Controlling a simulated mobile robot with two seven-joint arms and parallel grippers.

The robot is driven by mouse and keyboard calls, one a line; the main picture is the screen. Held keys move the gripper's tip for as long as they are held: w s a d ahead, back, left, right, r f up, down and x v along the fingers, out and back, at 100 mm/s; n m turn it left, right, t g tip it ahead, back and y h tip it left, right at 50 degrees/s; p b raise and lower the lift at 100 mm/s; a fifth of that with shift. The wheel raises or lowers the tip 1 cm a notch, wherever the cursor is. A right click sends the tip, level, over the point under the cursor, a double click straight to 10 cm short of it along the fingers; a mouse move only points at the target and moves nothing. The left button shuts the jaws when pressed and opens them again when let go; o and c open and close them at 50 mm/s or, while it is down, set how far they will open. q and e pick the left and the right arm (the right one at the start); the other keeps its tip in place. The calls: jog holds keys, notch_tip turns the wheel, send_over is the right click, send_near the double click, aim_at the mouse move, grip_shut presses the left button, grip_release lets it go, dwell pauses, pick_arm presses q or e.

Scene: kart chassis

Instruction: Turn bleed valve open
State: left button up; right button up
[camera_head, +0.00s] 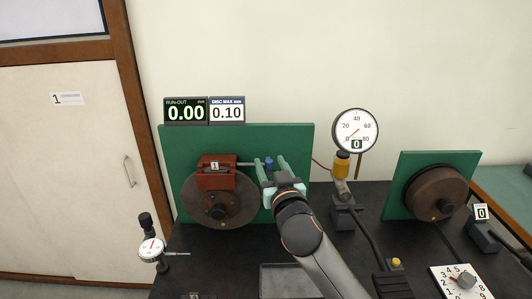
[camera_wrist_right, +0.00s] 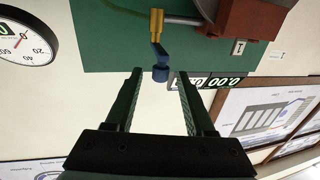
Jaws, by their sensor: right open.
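The bleed valve shows in the right wrist view as a yellow fitting (camera_wrist_right: 156,22) with a blue lever (camera_wrist_right: 160,62). It joins a grey rod beside the red caliper (camera_wrist_right: 232,18). In the head view the blue part (camera_head: 268,162) sits right of the red caliper (camera_head: 216,174). My right gripper (camera_head: 270,164) is open, with its green fingers pointing at the valve. In the wrist view the blue lever's end appears between the fingertips (camera_wrist_right: 160,74), with gaps on both sides. I cannot tell whether it is at their depth. My left gripper is not in view.
A brake disc (camera_head: 220,205) is under the caliper, before a green panel (camera_head: 290,137). A pressure gauge (camera_head: 355,130) and yellow-topped cylinder (camera_head: 342,165) stand right. A dial indicator (camera_head: 151,249) stands front left. A tray (camera_head: 285,268) lies near my right arm. Displays (camera_head: 204,111) top the panel.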

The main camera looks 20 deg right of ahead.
aim_at(268, 160)
jog(key=shift+w+d, duration=0.2)
jog(key=shift+w, duration=2.2)
grip_shut()
